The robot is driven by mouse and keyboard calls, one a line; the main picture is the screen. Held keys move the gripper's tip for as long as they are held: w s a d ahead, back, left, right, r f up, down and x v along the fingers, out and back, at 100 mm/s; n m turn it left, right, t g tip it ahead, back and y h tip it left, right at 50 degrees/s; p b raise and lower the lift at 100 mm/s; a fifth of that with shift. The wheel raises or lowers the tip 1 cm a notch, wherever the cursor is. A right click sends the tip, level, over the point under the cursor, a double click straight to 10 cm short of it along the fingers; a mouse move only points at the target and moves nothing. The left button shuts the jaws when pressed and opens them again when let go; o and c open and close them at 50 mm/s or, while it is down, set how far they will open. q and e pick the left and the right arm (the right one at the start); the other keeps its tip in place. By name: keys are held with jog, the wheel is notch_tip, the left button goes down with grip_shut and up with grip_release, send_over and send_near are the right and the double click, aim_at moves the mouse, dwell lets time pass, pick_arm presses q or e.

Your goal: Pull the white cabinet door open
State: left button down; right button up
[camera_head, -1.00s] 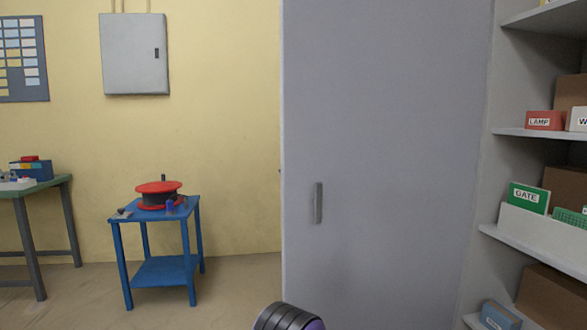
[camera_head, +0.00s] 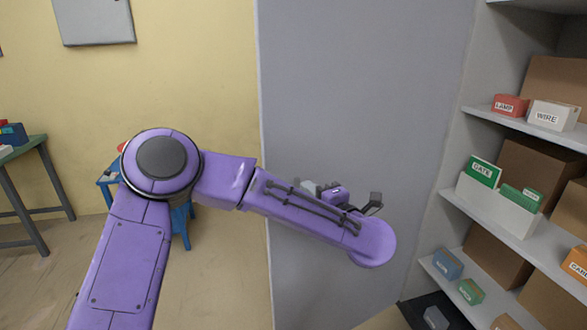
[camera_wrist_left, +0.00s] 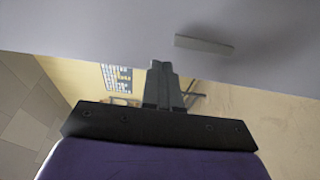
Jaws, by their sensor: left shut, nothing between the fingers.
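The cabinet door (camera_head: 350,90) is a tall, flat, pale grey-white panel in the middle of the head view. Its handle (camera_wrist_left: 203,45) is a short pale bar, seen in the wrist view on the door surface, right of my fingertips and a little above them. In the head view my purple left arm crosses the door, and I cannot clearly make out the handle behind it. My left gripper (camera_wrist_left: 162,68) is shut and empty, with its fingertips close to the door and apart from the handle. My right gripper is not in view.
Open shelves (camera_head: 480,110) with labelled boxes stand right of the door. A blue stand (camera_head: 180,225) is partly hidden behind my arm. A green-topped table (camera_head: 25,148) is at far left. A grey wall box (camera_head: 95,22) hangs on the yellow wall.

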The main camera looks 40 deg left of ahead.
aim_at(287, 170)
pick_arm(q)
jog(key=p+x, duration=0.2)
jog(key=x, duration=0.5)
jog(key=shift+w+a+r+p, duration=0.1)
jog(key=shift+a+p, duration=0.25)
jog(key=shift+a, duration=0.05)
jog(key=shift+w+a, duration=0.15)
jog(key=shift+a, duration=0.2)
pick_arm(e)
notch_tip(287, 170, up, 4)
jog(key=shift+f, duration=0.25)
